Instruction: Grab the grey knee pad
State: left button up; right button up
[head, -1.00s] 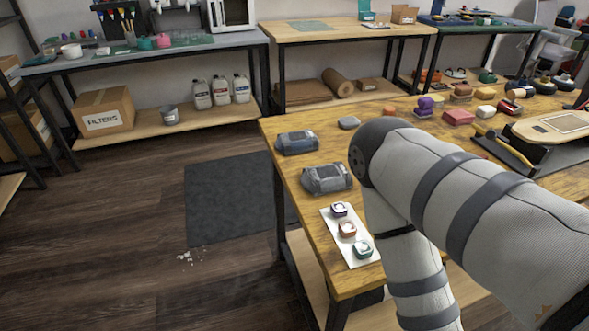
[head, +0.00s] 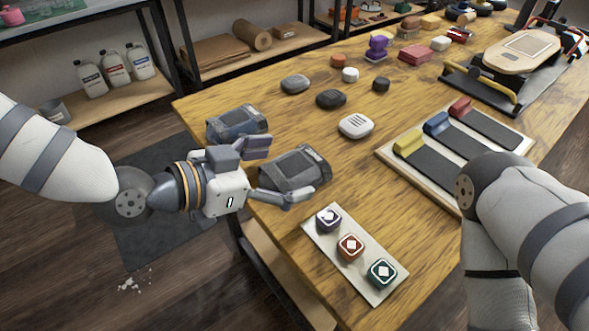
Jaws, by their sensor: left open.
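The grey knee pad (head: 303,167) lies near the left edge of the wooden workbench. A bluish knee pad (head: 232,121) lies just behind it, farther up the same edge. My left gripper (head: 288,169) comes in from the left, open and empty, its fingers pointing at the grey pad. In the picture, one finger is on the far side of the pad's left end and the other on its near side. I cannot tell whether either finger touches it. My right arm shows at the lower right, but its gripper is out of view.
A white strip (head: 352,280) with three square buttons lies in front of the grey pad. Dark and white rounded objects, including a white one (head: 356,126), lie behind to the right. A board (head: 383,154) with coloured blocks lies on the right. Bare wood (head: 365,185) lies between.

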pick_arm(q)
jog(key=shift+x, duration=0.8)
jog(key=c, duration=1.3)
